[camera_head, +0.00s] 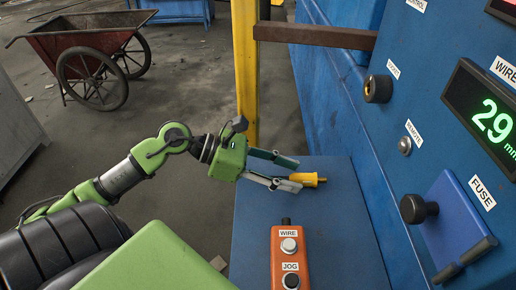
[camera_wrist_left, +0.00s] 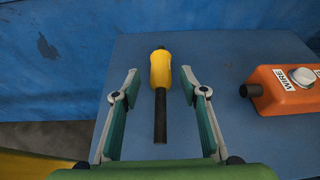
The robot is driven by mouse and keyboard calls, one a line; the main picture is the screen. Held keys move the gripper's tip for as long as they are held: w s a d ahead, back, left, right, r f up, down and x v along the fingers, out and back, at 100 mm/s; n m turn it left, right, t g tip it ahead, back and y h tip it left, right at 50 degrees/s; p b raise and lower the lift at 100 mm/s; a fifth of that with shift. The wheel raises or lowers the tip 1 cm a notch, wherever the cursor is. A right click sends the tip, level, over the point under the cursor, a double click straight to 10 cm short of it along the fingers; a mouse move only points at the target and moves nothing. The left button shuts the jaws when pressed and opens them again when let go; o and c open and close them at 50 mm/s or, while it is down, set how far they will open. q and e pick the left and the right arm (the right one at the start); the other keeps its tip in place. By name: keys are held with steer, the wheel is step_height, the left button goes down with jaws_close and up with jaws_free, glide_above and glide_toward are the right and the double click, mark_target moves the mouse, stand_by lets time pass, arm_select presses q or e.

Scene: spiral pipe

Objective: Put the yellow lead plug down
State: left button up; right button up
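The yellow lead plug (camera_head: 308,179) lies on the blue shelf (camera_head: 335,225) in the head view. In the left wrist view the plug (camera_wrist_left: 161,70) has a yellow body and a black shaft pointing toward my gripper. My left gripper (camera_head: 291,173) is open, with its fingers on either side of the plug. In the left wrist view there is a gap between the plug and each finger of my left gripper (camera_wrist_left: 161,88). My right gripper is not in view.
An orange button box (camera_head: 289,258) labelled WIRE and JOG sits on the shelf near the plug. A blue panel with a black fuse knob (camera_head: 418,208) and a green display (camera_head: 492,120) rises at the right. A yellow post (camera_head: 245,60) stands behind my left gripper.

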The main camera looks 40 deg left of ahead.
arm_select(q)
steer(key=p+v, duration=0.1)
steer(key=v, duration=0.9)
steer(key=shift+s+p, duration=0.1)
steer(key=shift+p, duration=0.2)
